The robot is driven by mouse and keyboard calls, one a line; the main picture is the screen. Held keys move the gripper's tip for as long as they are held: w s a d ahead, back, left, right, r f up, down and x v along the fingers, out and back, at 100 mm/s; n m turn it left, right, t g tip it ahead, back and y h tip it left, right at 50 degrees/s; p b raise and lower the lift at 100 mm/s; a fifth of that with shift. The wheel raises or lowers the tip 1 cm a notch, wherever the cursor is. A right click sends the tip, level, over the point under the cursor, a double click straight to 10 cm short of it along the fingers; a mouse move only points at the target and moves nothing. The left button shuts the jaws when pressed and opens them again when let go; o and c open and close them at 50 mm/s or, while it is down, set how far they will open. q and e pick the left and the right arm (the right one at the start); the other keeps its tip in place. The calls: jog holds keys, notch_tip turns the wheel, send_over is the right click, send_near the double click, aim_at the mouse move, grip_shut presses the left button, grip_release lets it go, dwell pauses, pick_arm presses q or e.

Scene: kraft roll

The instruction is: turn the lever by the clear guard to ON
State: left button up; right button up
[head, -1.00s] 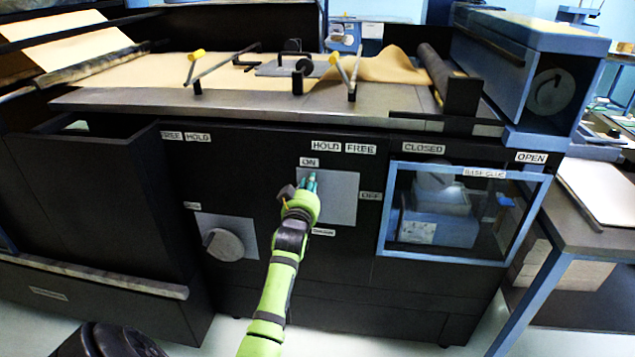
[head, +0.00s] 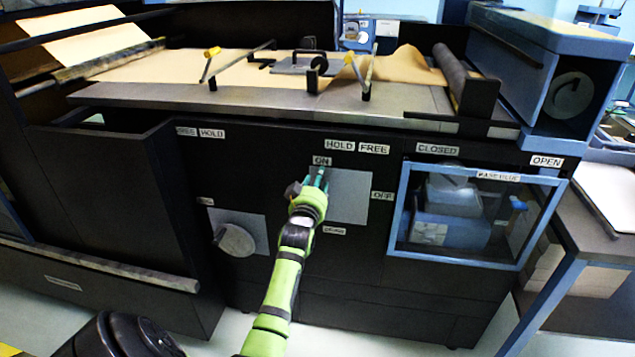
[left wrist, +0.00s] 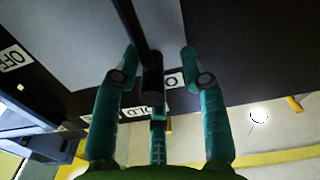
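The black lever (left wrist: 133,38) shows in the left wrist view in front of a grey plate. Its end lies beside the partly hidden ON label (left wrist: 174,81), and the OFF label (left wrist: 14,57) is at the far left. My left gripper (left wrist: 160,58) is open, its teal fingers on either side of the lever with visible gaps. In the head view my left gripper (head: 319,180) is just below the ON label (head: 321,160) at the left edge of the plate (head: 352,198) and hides the lever. The clear guard (head: 400,205), blue-framed, is to the right. My right gripper is not in view.
A round knob (head: 237,241) sits on another plate at lower left. Above the panel is a metal bench edge (head: 270,98) with brown paper and yellow-tipped levers. A side table (head: 600,240) stands at the right.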

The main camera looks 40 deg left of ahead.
pick_arm(q)
jog(key=shift+d+f, duration=0.1)
jog(key=shift+s+d, duration=0.15)
jog(key=v, duration=1.1)
jog(key=shift+s, duration=0.35)
